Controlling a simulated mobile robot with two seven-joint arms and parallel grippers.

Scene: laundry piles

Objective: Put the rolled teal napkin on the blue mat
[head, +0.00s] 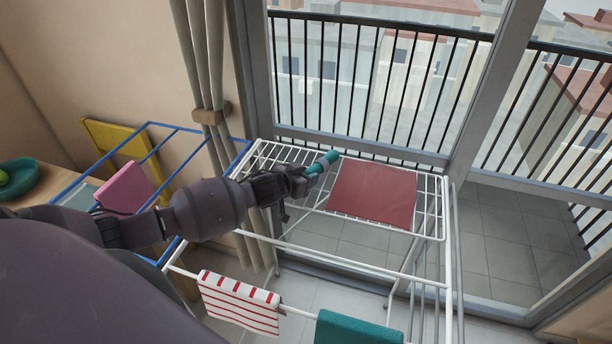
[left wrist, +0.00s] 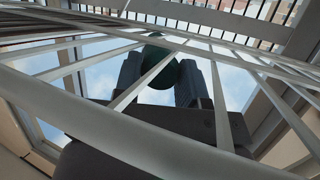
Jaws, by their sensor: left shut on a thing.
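The rolled teal napkin (head: 323,162) is held in my left gripper (head: 306,176) above the back part of a white drying rack, left of a red mat. In the left wrist view, the napkin's round dark green end (left wrist: 160,74) sits between the two dark fingers of the left gripper (left wrist: 161,82). White rack bars cross in front of them there. A flat grey-blue piece (head: 78,196) on the wooden counter at the left may be the blue mat; it is partly hidden by a blue frame and a pink cloth. My right gripper is not in view.
The red mat (head: 373,194) lies bare on the white rack (head: 434,222). A striped cloth (head: 238,303) and a teal cloth (head: 357,329) hang on its front rail. A pink cloth (head: 124,188) hangs on the blue frame (head: 172,128). A teal bowl (head: 18,178) stands far left.

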